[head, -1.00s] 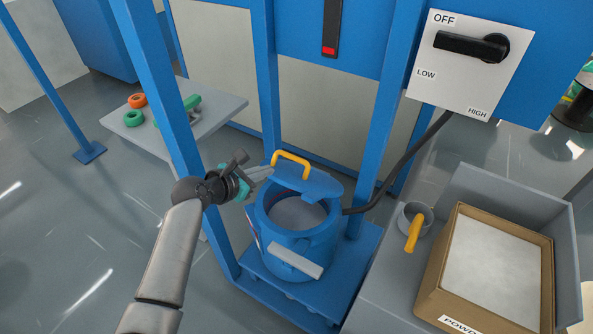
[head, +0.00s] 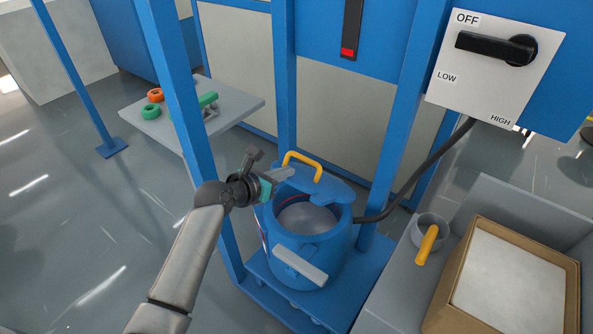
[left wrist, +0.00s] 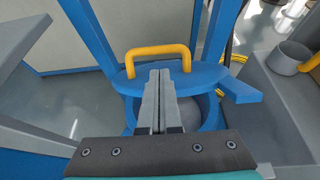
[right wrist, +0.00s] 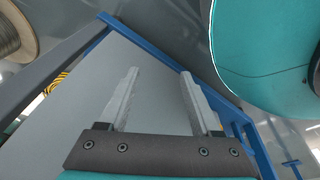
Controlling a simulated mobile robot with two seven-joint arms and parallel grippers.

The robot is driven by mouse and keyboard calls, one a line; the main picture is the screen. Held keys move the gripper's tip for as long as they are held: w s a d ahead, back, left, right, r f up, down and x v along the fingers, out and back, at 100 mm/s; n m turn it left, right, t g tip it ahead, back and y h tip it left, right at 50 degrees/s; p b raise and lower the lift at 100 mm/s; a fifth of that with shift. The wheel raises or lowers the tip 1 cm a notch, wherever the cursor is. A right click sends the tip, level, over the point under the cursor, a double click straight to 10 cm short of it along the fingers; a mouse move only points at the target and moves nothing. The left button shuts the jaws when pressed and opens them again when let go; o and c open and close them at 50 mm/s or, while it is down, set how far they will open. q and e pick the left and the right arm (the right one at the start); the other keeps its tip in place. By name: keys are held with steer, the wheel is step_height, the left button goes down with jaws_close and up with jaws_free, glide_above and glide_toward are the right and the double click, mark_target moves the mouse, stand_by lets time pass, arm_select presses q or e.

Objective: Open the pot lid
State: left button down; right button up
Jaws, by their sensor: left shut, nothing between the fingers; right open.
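The blue pot (head: 310,255) stands on a blue platform inside the blue frame. Its blue lid (head: 330,187), with a yellow handle (head: 303,163), is swung aside toward the back, so the pot mouth is largely uncovered and grey contents (head: 306,217) show. My left gripper (head: 285,176) is shut and empty at the lid's left edge, just in front of the handle. In the left wrist view the shut fingers (left wrist: 160,100) overlap the lid (left wrist: 200,78) below the handle (left wrist: 158,52); contact cannot be told. My right gripper (right wrist: 158,95) is open and empty, away from the pot.
A dial panel (head: 495,65) marked OFF, LOW and HIGH is at upper right. A grey cup with a yellow handle (head: 427,245) and a box of white powder (head: 515,275) are at right. A grey table (head: 235,108) holds orange and green rings. Blue posts (head: 180,110) flank the pot.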

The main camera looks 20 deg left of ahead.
mark_target(292, 177)
arm_select(q)
steer(key=shift+b+x, duration=0.85)
steer(key=shift+x, duration=0.85)
steer(key=shift+b+x, duration=0.5)
steer(key=shift+x, duration=0.5)
arm_select(e)
steer(key=w+a+r, duration=0.3)
steer(key=w, duration=0.1)
steer(key=shift+a+r, duration=0.15)
steer(key=shift+r, duration=0.25)
steer(key=shift+w, duration=0.1)
arm_select(q)
steer(key=shift+r, duration=0.1)
arm_select(e)
steer(key=shift+r, duration=0.15)
